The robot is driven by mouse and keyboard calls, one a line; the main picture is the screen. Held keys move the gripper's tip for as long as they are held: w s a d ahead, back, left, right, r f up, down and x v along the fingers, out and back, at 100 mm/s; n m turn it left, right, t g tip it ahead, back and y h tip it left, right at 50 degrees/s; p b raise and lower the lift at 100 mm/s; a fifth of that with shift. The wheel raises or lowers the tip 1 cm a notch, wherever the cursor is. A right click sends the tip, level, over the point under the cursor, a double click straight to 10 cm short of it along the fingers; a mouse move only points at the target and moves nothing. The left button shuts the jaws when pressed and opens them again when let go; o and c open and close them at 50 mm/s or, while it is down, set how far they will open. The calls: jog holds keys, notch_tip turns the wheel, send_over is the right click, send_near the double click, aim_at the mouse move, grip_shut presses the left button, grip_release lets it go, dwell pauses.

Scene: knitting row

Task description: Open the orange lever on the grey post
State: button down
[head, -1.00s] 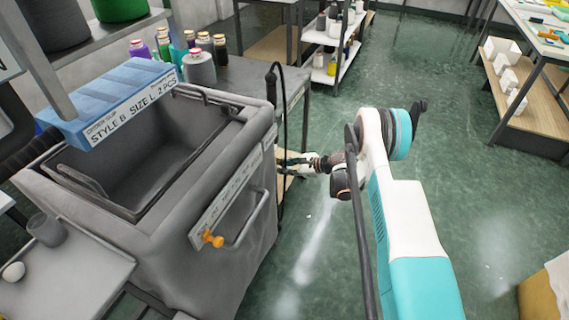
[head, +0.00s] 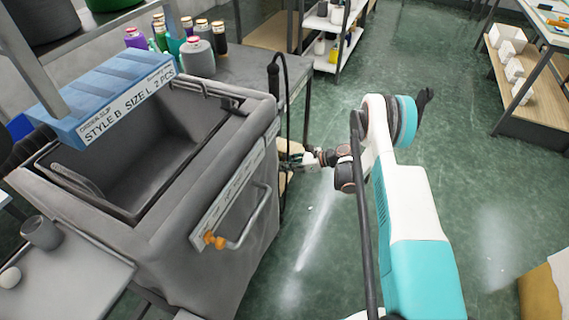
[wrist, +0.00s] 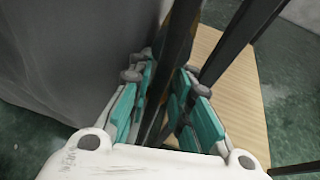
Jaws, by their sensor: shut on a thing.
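My gripper (head: 287,163) is low beside the grey cart, next to a dark upright post with a hooked top (head: 274,78). In the wrist view my gripper (wrist: 161,85) has its teal-padded fingers either side of a dark bar (wrist: 158,108) and is shut on it. I cannot tell whether this bar is part of the grey post. A dim brownish strip (wrist: 179,28) shows beyond the fingers, too dark to name as the orange lever.
The grey cart (head: 165,225) stands left of my arm, under a blue labelled box (head: 105,95). A table (head: 255,75) with thread cones is behind it. A wooden shelf board (wrist: 232,95) lies beyond my gripper.

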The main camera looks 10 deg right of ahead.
jog(key=c, duration=1.6)
grip_release()
jog(key=shift+d, duration=0.1)
jog(key=v, duration=0.8)
